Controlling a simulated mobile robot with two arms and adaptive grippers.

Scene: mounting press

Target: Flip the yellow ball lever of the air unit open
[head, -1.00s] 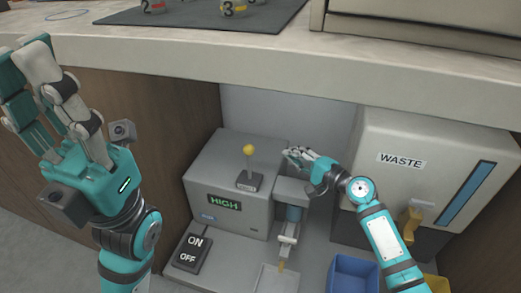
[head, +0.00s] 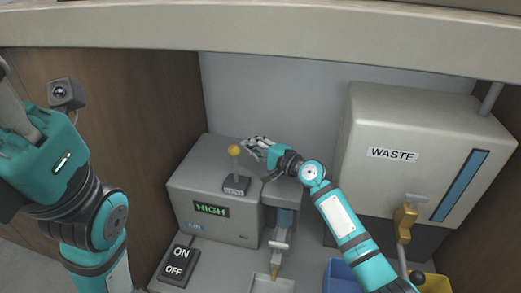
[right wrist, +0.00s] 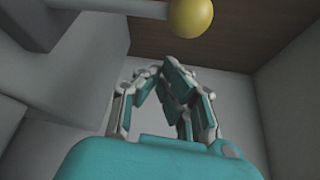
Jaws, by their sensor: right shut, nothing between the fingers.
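The yellow ball (head: 234,151) tops a thin lever on a small dark base, on the grey air unit (head: 187,182) whose display reads HIGH. The lever stands about upright. In the right wrist view the ball (right wrist: 192,15) is at the top edge, with its pale rod running left. My right gripper (head: 247,143) is shut and empty, just right of the ball; its closed fingers (right wrist: 172,75) show below the ball in the wrist view. I cannot tell if they touch. My left gripper (head: 30,130) is at the left edge, its fingers mostly out of frame.
An ON/OFF switch (head: 178,267) lies at the unit's front left. A WASTE box (head: 395,180) with a yellow-brown tap stands right, above a blue bin (head: 336,277) and a yellow bin (head: 436,284). The worktop (head: 300,35) overhangs the bay; a wooden wall is left.

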